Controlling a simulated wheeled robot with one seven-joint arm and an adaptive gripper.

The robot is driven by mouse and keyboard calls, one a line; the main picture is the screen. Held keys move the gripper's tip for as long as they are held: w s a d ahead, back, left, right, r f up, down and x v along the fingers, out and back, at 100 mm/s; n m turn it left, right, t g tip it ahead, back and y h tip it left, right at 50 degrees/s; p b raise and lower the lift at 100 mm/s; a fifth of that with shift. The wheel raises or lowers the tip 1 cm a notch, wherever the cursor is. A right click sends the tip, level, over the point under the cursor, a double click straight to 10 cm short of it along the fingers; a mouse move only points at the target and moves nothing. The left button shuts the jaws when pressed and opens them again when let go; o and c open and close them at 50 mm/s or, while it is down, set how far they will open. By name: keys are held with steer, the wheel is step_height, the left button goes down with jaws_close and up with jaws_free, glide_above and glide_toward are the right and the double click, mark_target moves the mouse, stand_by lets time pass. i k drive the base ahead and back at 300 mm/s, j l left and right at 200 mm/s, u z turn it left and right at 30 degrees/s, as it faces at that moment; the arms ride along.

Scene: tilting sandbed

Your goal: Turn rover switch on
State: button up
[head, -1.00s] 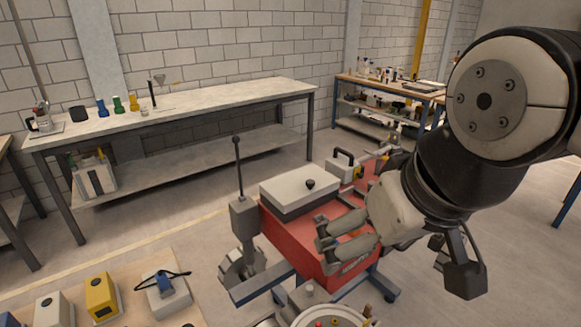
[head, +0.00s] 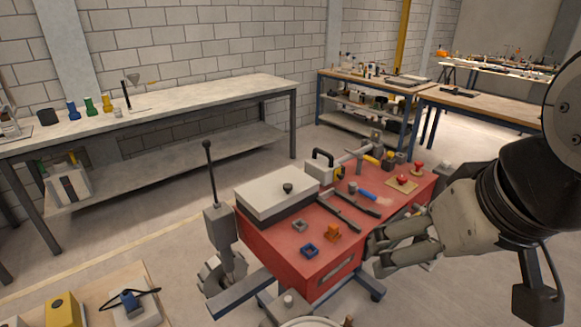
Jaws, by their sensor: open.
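I cannot make out a rover or which part is its switch. My gripper (head: 380,252) is open and empty at the front right of the red cart (head: 262,247), its fingers pointing left. It partly hides the cart's right front side. A yellow box with a dark button on top (head: 63,308) sits at the lower left. Beside it is a pale box with a blue part and a black cable (head: 132,307). Both stand on a light wooden top and are cut by the frame edge or small, so their details are unclear.
The cart carries a grey lidded box (head: 277,196), tools with blue (head: 366,195) and yellow handles, and small blocks. A tall black lever (head: 211,185) stands at its left. A long workbench (head: 200,100) lines the wall. Open floor lies between bench and cart.

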mark_target(402, 179)
steer(key=i+l, duration=0.85)
steer(key=l, duration=0.3)
steer(key=i+l, duration=0.45)
steer(key=k+l+z, duration=0.05)
steer(key=l, duration=0.05)
